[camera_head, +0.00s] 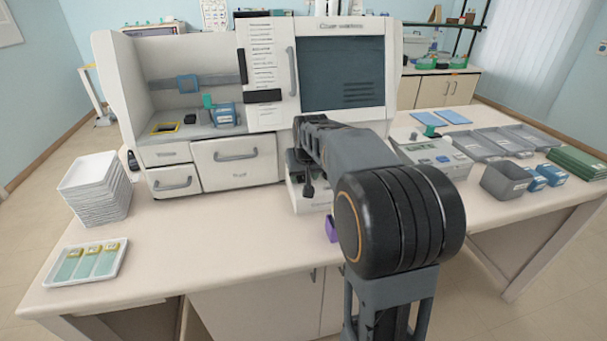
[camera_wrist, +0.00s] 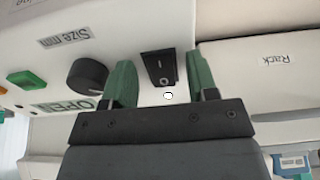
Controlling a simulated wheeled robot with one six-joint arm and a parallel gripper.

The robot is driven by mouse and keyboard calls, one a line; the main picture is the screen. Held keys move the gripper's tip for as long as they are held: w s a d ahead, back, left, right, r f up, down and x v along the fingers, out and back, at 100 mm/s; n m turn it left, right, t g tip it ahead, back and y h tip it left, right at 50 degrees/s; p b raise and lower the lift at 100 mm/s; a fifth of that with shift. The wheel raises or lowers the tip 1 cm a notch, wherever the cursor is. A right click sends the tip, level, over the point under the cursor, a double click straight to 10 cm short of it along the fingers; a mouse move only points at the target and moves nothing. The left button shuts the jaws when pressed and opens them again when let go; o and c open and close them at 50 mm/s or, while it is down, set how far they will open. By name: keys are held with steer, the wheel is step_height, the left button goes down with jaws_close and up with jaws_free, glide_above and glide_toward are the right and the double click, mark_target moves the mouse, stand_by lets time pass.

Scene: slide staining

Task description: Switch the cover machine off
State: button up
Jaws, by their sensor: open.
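The cover machine (camera_head: 220,110) is a large white cabinet with a dark window, standing at the back of the bench. In the wrist view, its panel appears upside down, with a black rocker switch (camera_wrist: 158,67) marked with a line and a ring. I cannot tell which side of the rocker is pressed. A small round white lamp or dot (camera_wrist: 168,96) sits beside it. My gripper (camera_wrist: 160,60) is open and empty, its green fingers to either side of the switch, with no visible contact. In the head view, my arm hides most of the gripper and the panel.
A black knob (camera_wrist: 87,76) and a green button (camera_wrist: 26,78) lie left of the fingers in the wrist view. A stack of white trays (camera_head: 95,190) and a slide tray (camera_head: 60,281) stand at left. Grey trays (camera_head: 475,146) and a small device (camera_head: 430,155) stand at right.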

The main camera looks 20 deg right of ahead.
steer(key=shift+c, duration=0.4)
steer(key=c, duration=0.8)
steer(key=r+g+p, duration=0.1)
steer(key=p, duration=0.2)
steer(key=shift+w+r+p, duration=0.1)
steer(key=shift+p, duration=0.25)
steer(key=shift+c, duration=0.2)
steer(key=shift+w+g+y+p, duration=0.25)
steer(key=shift+g+p, duration=0.35)
steer(key=shift+p, duration=0.65)
steer(key=shift+s+f+g+p, duration=0.1)
steer(key=shift+f+g+p, duration=0.2)
steer(key=shift+p, duration=0.2)
steer(key=o, duration=0.9)
steer(key=shift+r, duration=0.1)
steer(key=r, duration=0.4)
steer(key=s+r, duration=0.1)
steer(key=r, duration=0.8)
steer(key=shift+s+a+r, duration=0.1)
steer(key=shift+s+r, duration=0.1)
steer(key=shift+s, duration=0.2)
